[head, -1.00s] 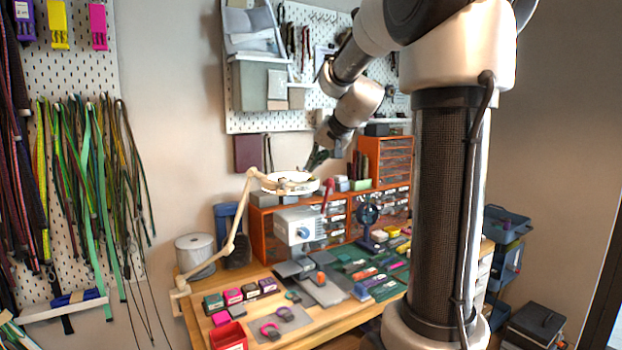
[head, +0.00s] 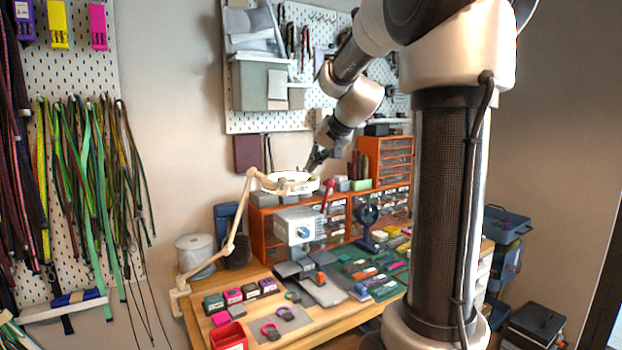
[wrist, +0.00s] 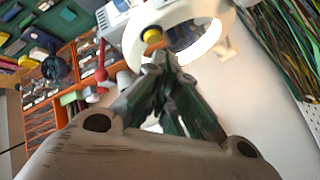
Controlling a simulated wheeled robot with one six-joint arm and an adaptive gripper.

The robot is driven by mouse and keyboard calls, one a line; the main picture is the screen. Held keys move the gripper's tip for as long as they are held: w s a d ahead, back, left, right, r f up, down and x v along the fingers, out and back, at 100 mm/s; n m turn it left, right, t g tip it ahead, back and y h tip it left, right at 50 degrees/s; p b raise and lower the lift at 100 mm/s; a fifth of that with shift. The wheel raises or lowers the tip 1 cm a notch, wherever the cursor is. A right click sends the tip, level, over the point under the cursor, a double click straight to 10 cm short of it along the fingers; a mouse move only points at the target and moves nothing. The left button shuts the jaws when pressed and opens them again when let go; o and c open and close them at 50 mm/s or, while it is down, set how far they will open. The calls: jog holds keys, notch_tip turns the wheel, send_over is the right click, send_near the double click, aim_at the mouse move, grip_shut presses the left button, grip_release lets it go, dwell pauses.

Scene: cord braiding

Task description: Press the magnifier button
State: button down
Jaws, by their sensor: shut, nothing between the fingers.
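The magnifier (head: 268,184) is a white ring lamp on a beige jointed arm above the workbench. In the wrist view its white ring (wrist: 133,40) is at the top, with a lit inner edge. My gripper (head: 308,169) is above the ring's right part in the head view. In the wrist view my gripper (wrist: 160,60) is shut and empty, its fingertips just below the button. I cannot tell whether they touch it.
Orange drawer cabinets (head: 385,160) stand behind and right of the magnifier. A white-grey machine (head: 300,226) and a red-headed post (head: 327,192) are close below it. Cords (head: 85,190) hang on the left pegboard. The wall left of the lamp is clear.

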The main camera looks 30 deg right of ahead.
aim_at(314, 179)
jog(key=shift+f, duration=0.15)
jog(key=shift+f, duration=0.25)
jog(key=shift+f, duration=0.4)
dwell(0.9)
jog(key=shift+r, duration=0.8)
jog(key=shift+r, duration=2.55)
jog(key=shift+f, duration=0.1)
